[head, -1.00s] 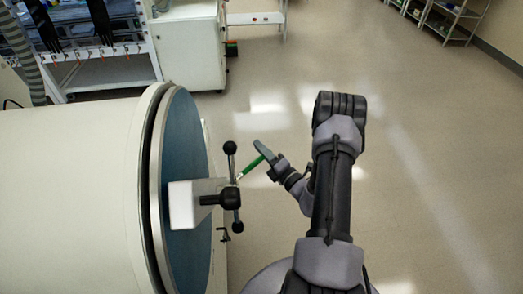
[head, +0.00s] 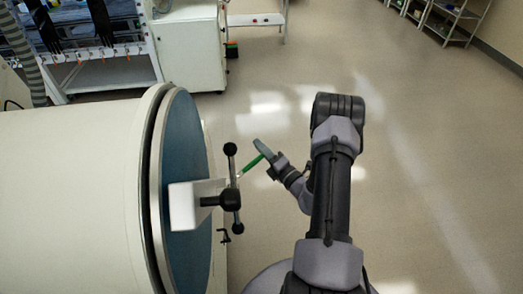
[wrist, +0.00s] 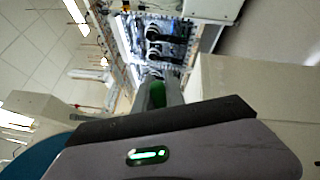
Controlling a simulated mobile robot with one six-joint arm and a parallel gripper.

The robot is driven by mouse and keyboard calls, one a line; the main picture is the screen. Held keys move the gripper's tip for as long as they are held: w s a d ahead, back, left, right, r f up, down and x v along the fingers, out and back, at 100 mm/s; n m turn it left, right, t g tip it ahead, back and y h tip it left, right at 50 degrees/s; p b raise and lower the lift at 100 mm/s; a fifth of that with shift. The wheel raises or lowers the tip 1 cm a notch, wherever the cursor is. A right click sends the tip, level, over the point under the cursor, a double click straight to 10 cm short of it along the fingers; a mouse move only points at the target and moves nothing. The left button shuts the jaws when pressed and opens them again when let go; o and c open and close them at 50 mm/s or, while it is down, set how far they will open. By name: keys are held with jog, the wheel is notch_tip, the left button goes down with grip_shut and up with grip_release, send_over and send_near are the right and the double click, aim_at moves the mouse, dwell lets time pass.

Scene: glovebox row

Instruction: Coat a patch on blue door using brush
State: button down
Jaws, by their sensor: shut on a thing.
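The blue door (head: 191,138) is the round end face of a large white cylinder at the left in the head view. A white block with a black-handled clamp (head: 222,198) stands out from its middle. My gripper (head: 263,151) is to the right of the door, shut on the green handle of the brush (head: 252,164). The brush points down and left toward the door; its tip is partly hidden behind the clamp handle, so I cannot tell if it touches. In the wrist view the green handle (wrist: 158,88) shows between the fingers. A blue edge (wrist: 30,160) shows at lower left.
The white cylinder (head: 70,180) fills the left side. A white cabinet (head: 192,45) and a glovebox with black gloves (head: 103,22) stand at the back left. Shelves (head: 447,18) stand at the far right. The floor at right is clear.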

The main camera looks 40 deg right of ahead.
jog(key=shift+s+a, duration=0.4)
jog(key=shift+s, duration=0.2)
jog(key=shift+s+a, duration=0.35)
jog(key=shift+s, duration=0.2)
jog(key=shift+w+d, duration=0.4)
jog(key=shift+w, duration=0.2)
dwell(0.6)
jog(key=shift+s+d, duration=0.1)
jog(key=shift+s+d, duration=0.5)
jog(key=shift+d, duration=0.35)
jog(key=shift+s+d, duration=0.5)
jog(key=shift+d, duration=0.3)
jog(key=shift+s+d, duration=0.5)
jog(key=shift+d, duration=0.35)
